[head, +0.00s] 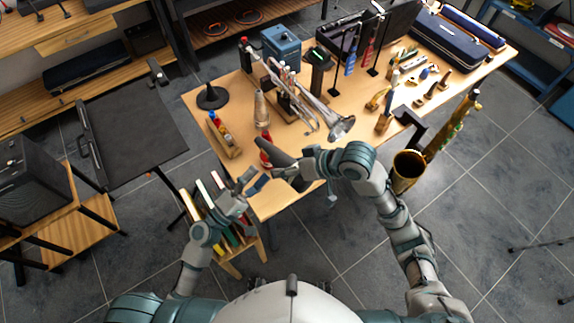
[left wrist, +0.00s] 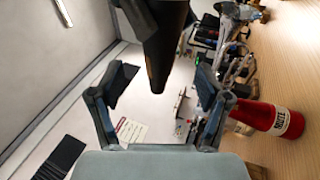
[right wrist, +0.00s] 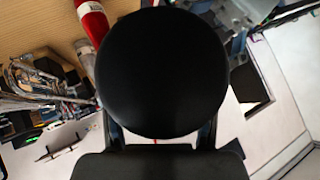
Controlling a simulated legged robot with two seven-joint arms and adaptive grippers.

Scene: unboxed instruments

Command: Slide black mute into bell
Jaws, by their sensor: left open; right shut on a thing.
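The black mute (head: 276,156) is a dark cone held in my right gripper (head: 298,174) above the table's front edge. Its broad round base (right wrist: 160,72) fills the middle of the right wrist view and hides much of that gripper's fingers. In the left wrist view the mute's narrow end (left wrist: 160,60) points down between the open fingers of my left gripper (left wrist: 158,90); whether it touches them cannot be told. The left gripper (head: 254,183) is empty, left of the mute. The trumpet (head: 302,98) stands on the table, its bell (head: 341,127) facing the front right.
A red mute with a white label (left wrist: 275,119) stands close by on the table. A saxophone (head: 408,170) stands near my right arm. Tools crowd the table's right side.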

